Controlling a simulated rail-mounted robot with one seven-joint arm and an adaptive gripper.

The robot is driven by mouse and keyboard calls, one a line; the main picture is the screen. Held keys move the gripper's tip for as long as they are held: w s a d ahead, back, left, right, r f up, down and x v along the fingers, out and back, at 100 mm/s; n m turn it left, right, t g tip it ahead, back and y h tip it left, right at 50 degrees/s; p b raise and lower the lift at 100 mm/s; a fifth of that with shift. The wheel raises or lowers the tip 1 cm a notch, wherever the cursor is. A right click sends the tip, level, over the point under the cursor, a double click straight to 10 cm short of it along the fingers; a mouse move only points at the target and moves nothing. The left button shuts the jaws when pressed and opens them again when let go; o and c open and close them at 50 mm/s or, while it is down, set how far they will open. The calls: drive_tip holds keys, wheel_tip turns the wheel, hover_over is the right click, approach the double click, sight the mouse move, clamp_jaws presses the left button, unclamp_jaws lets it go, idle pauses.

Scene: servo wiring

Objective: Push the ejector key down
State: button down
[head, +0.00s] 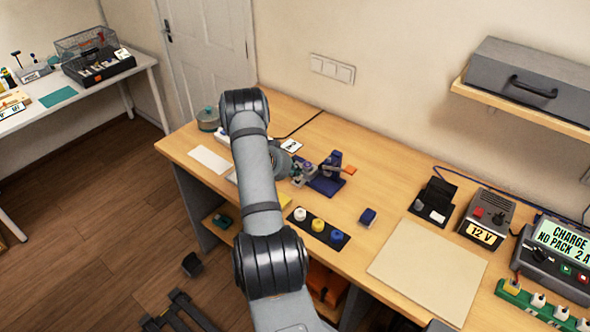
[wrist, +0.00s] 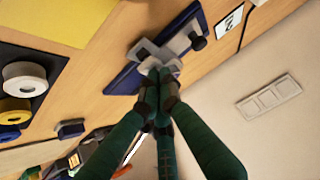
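A dark blue fixture (head: 326,184) with an upright part and an orange tab (head: 350,170) stands on the bench, just right of my gripper (head: 300,172). In the wrist view the fixture's long blue base (wrist: 122,84) carries grey pieces (wrist: 146,50) and a black knob (wrist: 198,43). My gripper's green fingers (wrist: 157,78) are drawn together, with their dark tips at a pale grey piece (wrist: 163,66) on the fixture. Whether they touch it or only overlap it in view I cannot tell. No part is clearly recognisable as the ejector key; the fingers hide some of the fixture.
A black strip with white, yellow and blue spools (head: 318,226) lies in front of the fixture. A small blue block (head: 368,217) and a beige mat (head: 428,272) lie to the right. A white card (head: 291,146) lies behind. The 12 V supply (head: 486,216) stands further right.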

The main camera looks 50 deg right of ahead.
wheel_tip(320, 180, up, 3)
drive_tip(key=shift+r+p, duration=0.1)
drive_tip(key=shift+p, duration=0.7)
drive_tip(key=b+v, duration=0.2)
drive_tip(key=v, duration=0.7)
drive_tip(key=shift+a+b, duration=0.3)
drive_tip(key=shift+b, duration=0.1)
drive_tip(key=x, duration=0.9)
drive_tip(key=d+r+b+v, duration=0.1)
drive_tip(key=v, duration=0.6)
drive_tip(key=shift+r, duration=0.1)
